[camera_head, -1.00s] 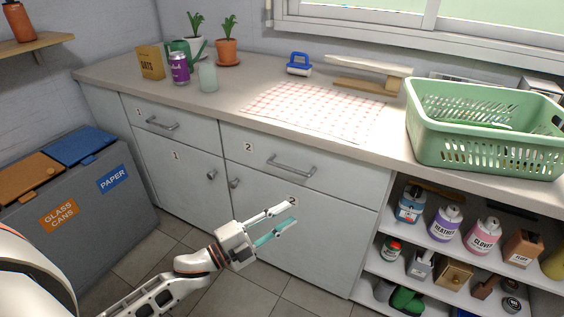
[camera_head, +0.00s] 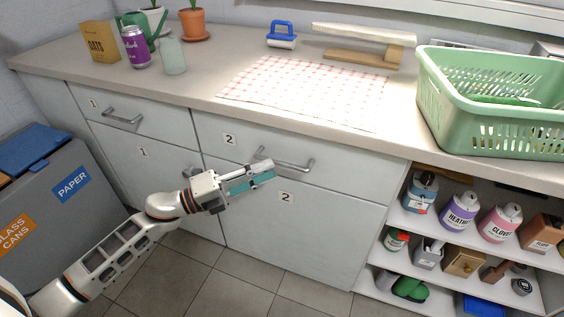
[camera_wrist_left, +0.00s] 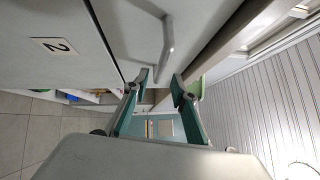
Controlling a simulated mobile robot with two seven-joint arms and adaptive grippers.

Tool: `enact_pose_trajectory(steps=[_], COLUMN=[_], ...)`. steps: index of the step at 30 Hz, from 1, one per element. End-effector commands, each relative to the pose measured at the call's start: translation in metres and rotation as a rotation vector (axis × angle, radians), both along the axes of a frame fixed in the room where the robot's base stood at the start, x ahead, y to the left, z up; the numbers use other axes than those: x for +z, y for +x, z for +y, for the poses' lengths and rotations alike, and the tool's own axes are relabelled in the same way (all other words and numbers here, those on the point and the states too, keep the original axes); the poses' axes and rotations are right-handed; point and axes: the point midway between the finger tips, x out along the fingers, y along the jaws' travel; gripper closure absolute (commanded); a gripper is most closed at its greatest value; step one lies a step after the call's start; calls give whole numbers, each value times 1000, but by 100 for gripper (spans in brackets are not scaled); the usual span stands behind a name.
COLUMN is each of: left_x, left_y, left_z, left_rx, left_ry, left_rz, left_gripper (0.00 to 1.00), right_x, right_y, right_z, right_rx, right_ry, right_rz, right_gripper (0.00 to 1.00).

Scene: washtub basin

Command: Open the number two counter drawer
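The number two counter drawer (camera_head: 222,150) is a pale grey front under the countertop and looks closed. Its grey bar handle (camera_head: 290,165) is horizontal and also crosses the upper part of the left wrist view (camera_wrist_left: 168,42). My left gripper (camera_head: 268,172) is in front of the drawer, near and slightly below the handle's left end. In the left wrist view its teal fingers (camera_wrist_left: 160,82) are apart with nothing between them, and the handle lies beyond the tips. Contact with the handle is not visible. My right gripper is out of view.
The number two door (camera_head: 290,235) is below the drawer, and drawer one (camera_head: 150,115) is to the left. A green basket (camera_head: 480,140) and a checked cloth (camera_head: 300,90) are on the countertop. Open shelves (camera_head: 425,225) with bottles are at the right. Grey bins (camera_head: 70,215) stand left.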

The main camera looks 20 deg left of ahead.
Motion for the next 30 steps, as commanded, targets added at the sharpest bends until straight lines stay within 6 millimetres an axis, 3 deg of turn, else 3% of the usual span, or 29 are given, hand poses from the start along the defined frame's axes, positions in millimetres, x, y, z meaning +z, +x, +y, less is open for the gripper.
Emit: enact_pose_trajectory(steps=[9,22,25,30], left_x=[6,7,7,7], left_y=[31,38,38,38], left_z=[-34,-41,-41,-41], left_rx=[1,1,1,1], left_ry=[-2,-2,-2,-2], left_rz=[0,2,2,2], left_gripper=[74,74,100,100], right_x=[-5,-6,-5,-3], right_y=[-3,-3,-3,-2], right_z=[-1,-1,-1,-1], right_rx=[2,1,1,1], right_ry=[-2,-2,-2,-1], right_rz=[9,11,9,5], right_gripper=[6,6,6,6])
